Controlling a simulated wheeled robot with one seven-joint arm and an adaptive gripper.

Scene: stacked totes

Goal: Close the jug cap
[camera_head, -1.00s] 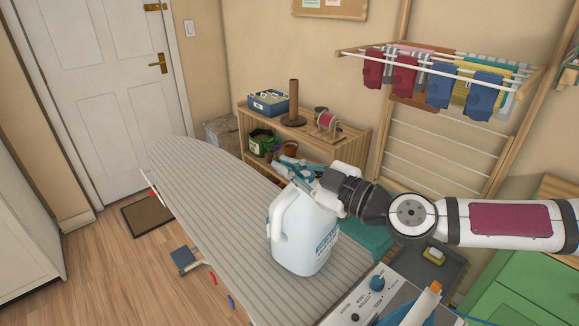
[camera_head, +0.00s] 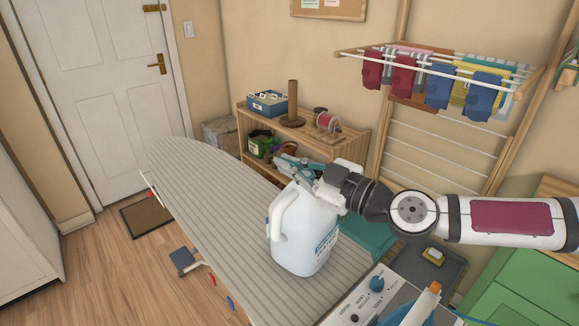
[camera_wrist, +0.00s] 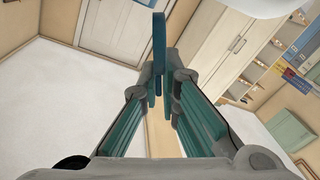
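The white jug (camera_head: 300,240) stands upright on the striped ironing board, its handle (camera_head: 282,215) on the left and a blue label on its right side. My gripper (camera_head: 322,186) is at the jug's top from the right, partly covering it. The cap cannot be made out clearly in the head view. In the wrist view, my gripper's teal-padded fingers (camera_wrist: 161,98) run nearly together, with only a narrow gap at the tips. A thin teal upright piece (camera_wrist: 159,42) shows at the tips; I cannot tell whether it is the cap or part of a finger.
The ironing board (camera_head: 215,205) is clear to the left of the jug. A wooden shelf (camera_head: 345,150) with boxes and a spool stands behind. A drying rack (camera_head: 440,68) with cloths hangs on the wall. A control panel (camera_head: 365,300) is at the front right.

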